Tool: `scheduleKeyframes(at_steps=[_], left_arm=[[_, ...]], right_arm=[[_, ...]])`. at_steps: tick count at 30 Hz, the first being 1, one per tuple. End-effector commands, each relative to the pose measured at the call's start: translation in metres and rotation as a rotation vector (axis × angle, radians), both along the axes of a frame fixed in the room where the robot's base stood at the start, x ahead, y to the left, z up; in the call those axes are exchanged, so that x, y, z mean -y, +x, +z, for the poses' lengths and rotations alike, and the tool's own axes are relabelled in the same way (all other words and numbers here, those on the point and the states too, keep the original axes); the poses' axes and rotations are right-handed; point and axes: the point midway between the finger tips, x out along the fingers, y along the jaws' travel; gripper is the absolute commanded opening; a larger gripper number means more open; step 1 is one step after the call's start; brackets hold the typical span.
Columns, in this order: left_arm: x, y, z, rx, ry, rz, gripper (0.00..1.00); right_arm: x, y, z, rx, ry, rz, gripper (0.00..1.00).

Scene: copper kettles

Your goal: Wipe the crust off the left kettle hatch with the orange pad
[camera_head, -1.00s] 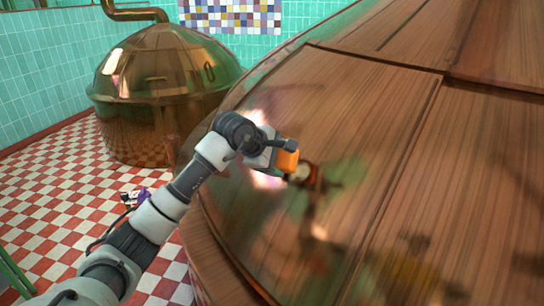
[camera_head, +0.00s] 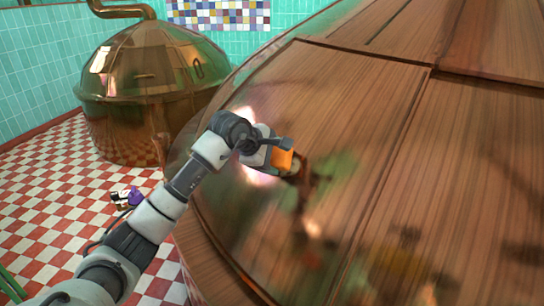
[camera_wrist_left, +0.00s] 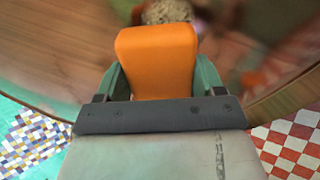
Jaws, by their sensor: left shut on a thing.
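My left gripper (camera_head: 276,156) is shut on the orange pad (camera_head: 283,160) and holds it close to the big copper kettle's curved side (camera_head: 335,110). In the left wrist view, the pad (camera_wrist_left: 157,55) stands between the green fingers of my left gripper (camera_wrist_left: 155,80). Just beyond the pad's far edge is a speckled grey-brown patch (camera_wrist_left: 168,11), likely the crust, partly cut off by the picture's top. I cannot tell whether the pad touches it. In the head view the pad and gripper largely cover that spot, and the hatch outline is unclear. My right gripper is not in view.
A second, smaller copper kettle (camera_head: 150,90) stands at the back left. A small purple and white thing (camera_head: 134,195) lies on the red-and-white checked floor (camera_head: 50,210). The big kettle's glossy panels reflect blurred shapes. The floor on the left is mostly clear.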

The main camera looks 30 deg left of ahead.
Motion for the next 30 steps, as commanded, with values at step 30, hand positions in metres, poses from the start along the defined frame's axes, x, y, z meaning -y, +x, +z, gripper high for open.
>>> scheduleKeyframes(at_steps=[30], left_arm=[[0.006,0.012,-0.012,0.000,0.000,-0.001,0.50]], right_arm=[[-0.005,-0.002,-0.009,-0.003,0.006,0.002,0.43]])
